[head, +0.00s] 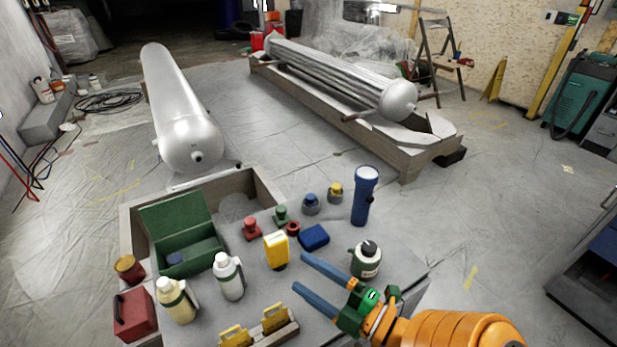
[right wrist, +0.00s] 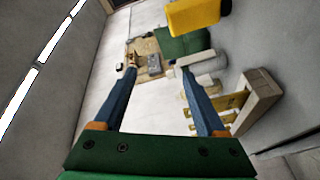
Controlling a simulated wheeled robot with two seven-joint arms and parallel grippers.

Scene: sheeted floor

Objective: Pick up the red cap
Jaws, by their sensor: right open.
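Two small red pieces stand near the middle of the table in the head view: a red knob-shaped piece (head: 251,228) and a smaller round red piece (head: 293,228) beside the blue block. I cannot tell for sure which one is the red cap. My right gripper (head: 299,272) is open, with two long blue fingers pointing left over the table, nearer to me than both red pieces and apart from them. Nothing is between its fingers, which also show in the right wrist view (right wrist: 155,72). I make out no red piece in that view. My left gripper is not in view.
Close around are a yellow block (head: 276,251), a blue block (head: 314,237), a green-white bottle (head: 366,260) and a tall blue flashlight (head: 364,196). White bottles (head: 229,277), an open green box (head: 178,228) and a red box (head: 134,314) stand at left.

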